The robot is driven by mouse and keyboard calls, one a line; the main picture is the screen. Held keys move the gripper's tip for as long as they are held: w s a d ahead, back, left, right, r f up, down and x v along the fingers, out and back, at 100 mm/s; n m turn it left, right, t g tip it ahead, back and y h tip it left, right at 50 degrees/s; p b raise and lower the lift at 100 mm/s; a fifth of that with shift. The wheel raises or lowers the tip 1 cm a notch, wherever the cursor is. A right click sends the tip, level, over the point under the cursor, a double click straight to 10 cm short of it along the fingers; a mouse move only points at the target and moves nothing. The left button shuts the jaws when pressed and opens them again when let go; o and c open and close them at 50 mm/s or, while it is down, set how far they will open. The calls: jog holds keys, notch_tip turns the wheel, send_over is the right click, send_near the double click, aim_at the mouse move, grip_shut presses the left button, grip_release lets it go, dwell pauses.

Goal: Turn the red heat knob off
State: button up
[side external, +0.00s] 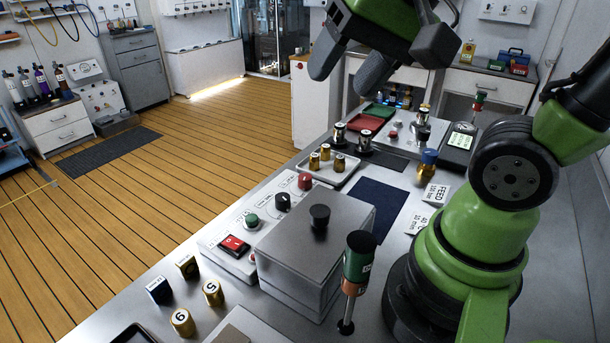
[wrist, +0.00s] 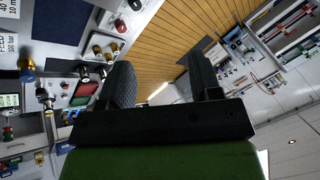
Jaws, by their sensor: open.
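The red knob (side external: 304,181) sits at the far end of a white control panel (side external: 215,240) on the bench, beyond a black knob (side external: 283,201) and a green knob (side external: 252,221). Its pointer setting is too small to read. In the wrist view the red knob (wrist: 120,25) is near the top edge, left of centre, with the black knob (wrist: 135,5) beside it. My gripper (side external: 347,72) is open and empty, high above the bench and well apart from the knob. In the wrist view its fingers (wrist: 165,85) stand apart and point toward the floor and room.
A lidded metal box (side external: 315,250) stands close beside the panel. A tray (side external: 332,170) with brass weights lies just beyond the red knob. A red rocker switch (side external: 233,245) is at the panel's near end. Air above the panel is clear.

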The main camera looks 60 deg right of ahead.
jog(key=w+d+f+m+g+h, duration=0.1)
jog(key=w+d+f+m+g, duration=0.2)
jog(key=w+d+f+m, duration=0.45)
jog(key=m+g, duration=0.3)
jog(key=m, duration=0.4)
send_over(305, 177)
notch_tip(305, 177, down, 9)
jog(key=shift+d+f+m, duration=0.1)
jog(key=shift+f+m, duration=0.15)
jog(key=shift+f, duration=0.6)
notch_tip(305, 177, down, 9)
jog(key=shift+f, duration=0.1)
jog(key=c, duration=0.9)
